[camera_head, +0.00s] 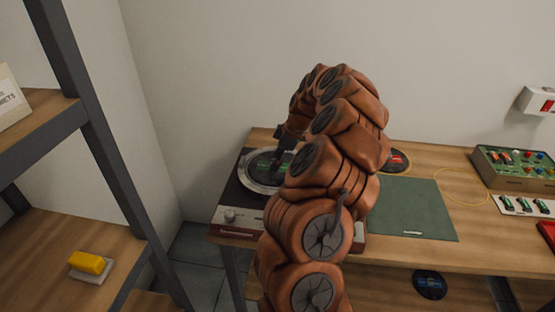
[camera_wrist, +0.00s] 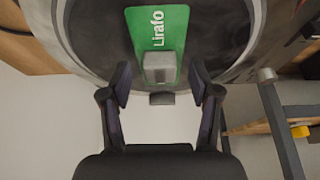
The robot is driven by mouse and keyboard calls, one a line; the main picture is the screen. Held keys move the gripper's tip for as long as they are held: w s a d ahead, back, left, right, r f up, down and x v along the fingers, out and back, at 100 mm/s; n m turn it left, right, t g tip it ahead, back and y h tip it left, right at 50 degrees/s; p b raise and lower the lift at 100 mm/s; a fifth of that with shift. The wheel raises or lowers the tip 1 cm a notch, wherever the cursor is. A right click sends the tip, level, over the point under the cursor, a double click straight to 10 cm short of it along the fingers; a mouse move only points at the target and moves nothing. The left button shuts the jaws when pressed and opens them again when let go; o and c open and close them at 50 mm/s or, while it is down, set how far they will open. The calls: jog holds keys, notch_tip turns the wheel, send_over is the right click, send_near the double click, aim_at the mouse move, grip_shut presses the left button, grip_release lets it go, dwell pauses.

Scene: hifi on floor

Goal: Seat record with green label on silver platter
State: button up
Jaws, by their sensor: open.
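The record with the green label (camera_head: 262,167) lies on the silver platter (camera_head: 244,182) of a turntable at the table's left end. In the wrist view the green label (camera_wrist: 172,25) reads "Lirafo", with dark vinyl (camera_wrist: 85,30) around it. A small grey block (camera_wrist: 160,68) stands at the label's near edge. My gripper (camera_head: 277,172) is over the record; in the wrist view its fingers (camera_wrist: 160,82) are apart, either side of the grey block, with nothing held. The centre hole and spindle cannot be made out, so I cannot tell whether the record sits fully flat.
My arm hides the turntable's right part. A red-labelled record (camera_head: 397,160) lies behind my arm, beside a green mat (camera_head: 412,210). A component box (camera_head: 513,167) stands at right. A blue-labelled record (camera_head: 430,284) is lower down. A shelf (camera_head: 60,245) holds a yellow block (camera_head: 88,262).

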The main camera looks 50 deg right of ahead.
jog(key=w+a+r+p+v, duration=0.1)
jog(key=w+v, duration=0.1)
jog(key=v, duration=1.5)
jog(key=shift+s+r, duration=0.15)
jog(key=shift+r, duration=0.1)
dwell(0.6)
jog(key=shift+a, duration=0.1)
dwell(0.7)
